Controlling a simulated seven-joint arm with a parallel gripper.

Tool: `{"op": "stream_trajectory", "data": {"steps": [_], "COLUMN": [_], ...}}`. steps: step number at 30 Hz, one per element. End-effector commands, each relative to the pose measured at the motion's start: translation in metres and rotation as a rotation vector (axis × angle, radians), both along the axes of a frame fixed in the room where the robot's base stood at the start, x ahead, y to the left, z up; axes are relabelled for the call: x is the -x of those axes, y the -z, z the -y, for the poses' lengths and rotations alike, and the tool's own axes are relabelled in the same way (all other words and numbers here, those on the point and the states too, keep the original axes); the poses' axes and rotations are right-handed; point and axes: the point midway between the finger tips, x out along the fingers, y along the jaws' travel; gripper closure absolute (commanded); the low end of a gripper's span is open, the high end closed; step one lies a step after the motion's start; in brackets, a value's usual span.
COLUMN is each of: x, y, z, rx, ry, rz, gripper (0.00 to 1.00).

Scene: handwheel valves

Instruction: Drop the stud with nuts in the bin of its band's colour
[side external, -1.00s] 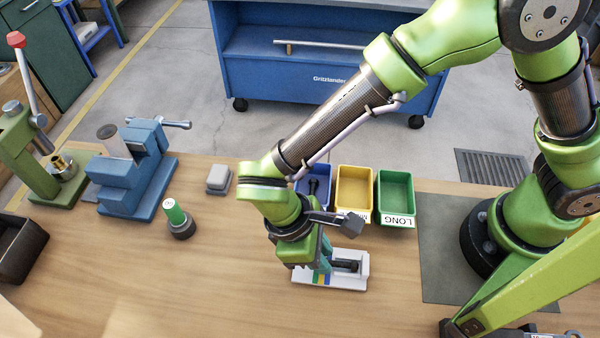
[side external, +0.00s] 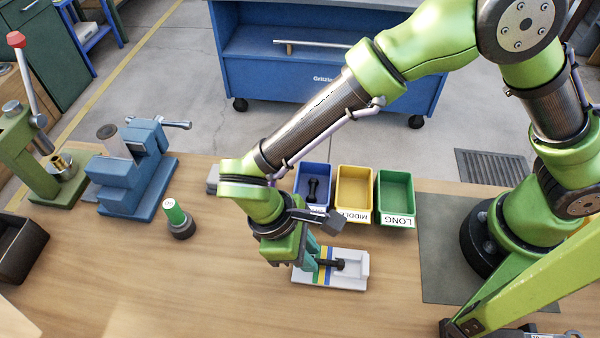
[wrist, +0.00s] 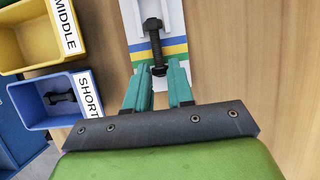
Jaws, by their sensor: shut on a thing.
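A dark stud with nuts (wrist: 153,27) lies along the white gauge block (side external: 355,282), which has blue, yellow and green stripes. Part of the stud also shows in the side view (side external: 340,264). My gripper (wrist: 161,68) is shut on the near end of the stud, with its teal fingers either side of a nut. In the side view my gripper (side external: 312,262) is over the striped end of the block. The blue SHORT bin (side external: 313,205) holds a dark stud. The yellow MIDDLE bin (side external: 354,185) and green LONG bin (side external: 395,190) look empty.
A green cylinder on a dark base (side external: 177,216) stands left of my gripper. A grey block (side external: 212,180) is partly behind my arm. A blue vise (side external: 130,180), a green press (side external: 25,160) and a dark tray (side external: 20,255) are further left. The front table is clear.

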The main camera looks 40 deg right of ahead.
Motion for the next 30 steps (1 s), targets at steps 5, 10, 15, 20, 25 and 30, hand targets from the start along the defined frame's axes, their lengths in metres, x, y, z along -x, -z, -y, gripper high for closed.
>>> {"op": "stream_trajectory", "data": {"steps": [5, 10, 15, 20, 25, 30], "x": [0.0, 0.0, 0.0, 0.0, 0.0, 0.0], "y": [0.0, 0.0, -0.003, -0.015, -0.029, -0.042], "z": [0.0, 0.0, 0.0, -0.001, -0.001, -0.001], "rx": [0.0, 0.0, -0.001, -0.003, -0.003, -0.003], "ry": [0.0, 0.0, 0.0, -0.001, 0.0, -0.001], "rz": [0.0, 0.0, 0.001, 0.001, 0.001, 0.001], "gripper": [0.62, 0.62, 0.62, 0.62, 0.62, 0.62]}}
